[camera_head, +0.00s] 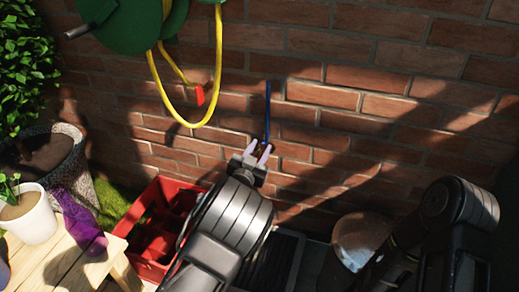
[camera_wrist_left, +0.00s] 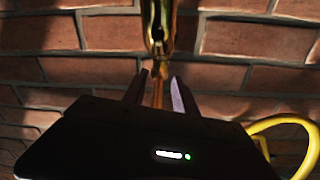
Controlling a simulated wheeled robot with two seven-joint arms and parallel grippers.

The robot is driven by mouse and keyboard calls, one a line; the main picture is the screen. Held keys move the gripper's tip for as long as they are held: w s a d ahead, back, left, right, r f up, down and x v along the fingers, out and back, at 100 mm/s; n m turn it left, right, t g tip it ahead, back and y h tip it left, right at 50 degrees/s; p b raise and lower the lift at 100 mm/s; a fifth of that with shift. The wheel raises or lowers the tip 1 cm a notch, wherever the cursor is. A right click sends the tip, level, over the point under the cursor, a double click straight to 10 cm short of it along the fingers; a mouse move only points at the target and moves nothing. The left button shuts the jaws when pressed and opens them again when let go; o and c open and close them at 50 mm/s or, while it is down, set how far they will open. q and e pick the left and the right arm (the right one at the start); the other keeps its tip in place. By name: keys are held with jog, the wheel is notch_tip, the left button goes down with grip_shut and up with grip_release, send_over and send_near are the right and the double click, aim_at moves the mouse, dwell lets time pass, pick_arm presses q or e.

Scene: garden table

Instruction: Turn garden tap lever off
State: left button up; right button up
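A thin blue lever (camera_head: 267,108) stands upright against the brick wall in the head view. The brass tap body shows in the left wrist view (camera_wrist_left: 158,25), with a narrower brass part running down behind my fingers. My left gripper (camera_head: 258,151) is just below the lever's lower end. In the left wrist view my left gripper (camera_wrist_left: 158,92) has its two fingers apart, with the brass part seen between them; I cannot tell whether they touch it. The blue lever does not show there. My right arm is at the right of the head view; its gripper is out of sight.
A green hose reel (camera_head: 115,25) with a yellow hose (camera_head: 160,80) hangs upper left of the tap. A round pale-brown object (camera_head: 358,240) is lower right.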

pick_arm(q)
jog(key=p+v, duration=0.2)
jog(key=v, duration=0.5)
jog(key=shift+s, duration=0.35)
jog(key=shift+a, duration=0.2)
